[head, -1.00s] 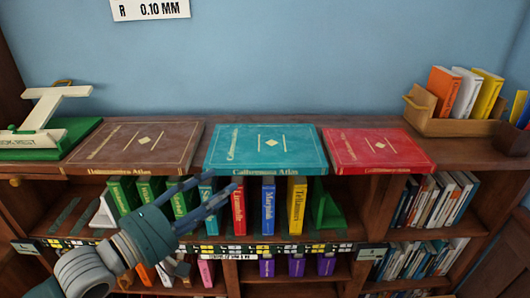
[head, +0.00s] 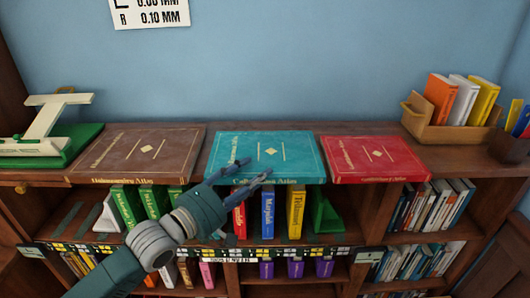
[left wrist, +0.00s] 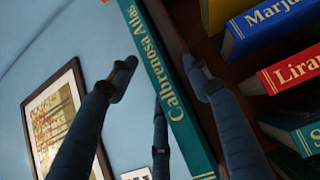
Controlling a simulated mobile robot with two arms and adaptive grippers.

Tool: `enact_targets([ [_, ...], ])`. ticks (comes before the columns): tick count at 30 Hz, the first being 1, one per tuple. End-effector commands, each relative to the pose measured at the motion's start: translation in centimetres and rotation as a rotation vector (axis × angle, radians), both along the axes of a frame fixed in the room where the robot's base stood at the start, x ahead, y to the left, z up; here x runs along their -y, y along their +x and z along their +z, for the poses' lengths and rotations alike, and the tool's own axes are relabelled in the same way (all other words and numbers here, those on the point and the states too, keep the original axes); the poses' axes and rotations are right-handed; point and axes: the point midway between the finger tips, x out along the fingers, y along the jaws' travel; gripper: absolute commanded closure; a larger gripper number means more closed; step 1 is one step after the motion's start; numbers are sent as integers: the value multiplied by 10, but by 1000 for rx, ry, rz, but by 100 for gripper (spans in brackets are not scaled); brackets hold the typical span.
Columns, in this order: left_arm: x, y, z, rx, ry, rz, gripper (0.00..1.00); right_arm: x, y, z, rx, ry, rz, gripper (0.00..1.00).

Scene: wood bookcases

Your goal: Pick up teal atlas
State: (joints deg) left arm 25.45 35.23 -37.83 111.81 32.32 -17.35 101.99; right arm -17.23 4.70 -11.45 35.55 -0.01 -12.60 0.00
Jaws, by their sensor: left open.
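The teal atlas (head: 262,147) lies flat on top of the bookcase, between a brown atlas (head: 135,150) and a red atlas (head: 375,158). Its lettered spine faces the front edge. My left gripper (head: 257,168) is open and empty, with its fingertips overlapping the atlas's front edge in the head view. In the left wrist view the teal spine (left wrist: 165,85) runs between the open fingers of the gripper (left wrist: 159,66). I cannot tell whether any finger touches it. My right gripper is not in view.
Upright books, including a blue one (head: 267,213) and a yellow one (head: 296,210), stand on the shelf just below. A wooden holder with books (head: 440,125) stands at the right, a green-based white device (head: 45,130) at the left. The wall is close behind.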

Motion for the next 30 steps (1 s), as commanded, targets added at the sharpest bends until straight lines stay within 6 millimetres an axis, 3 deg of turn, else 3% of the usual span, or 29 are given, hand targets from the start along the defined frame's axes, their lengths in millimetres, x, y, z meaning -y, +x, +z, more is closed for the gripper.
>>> enact_targets([
  [3, 0, 0, -1, 0, 0, 0, 51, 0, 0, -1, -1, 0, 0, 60],
  [4, 0, 0, -1, -1, 1, 0, 55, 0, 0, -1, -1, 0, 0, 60],
  [11, 0, 0, -1, -1, 1, 0, 100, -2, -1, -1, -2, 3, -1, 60],
  [25, 0, 0, 7, 12, -5, -1, 100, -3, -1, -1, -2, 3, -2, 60],
  [30, 0, 0, 19, 14, -7, -2, 100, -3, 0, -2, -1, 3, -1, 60],
])
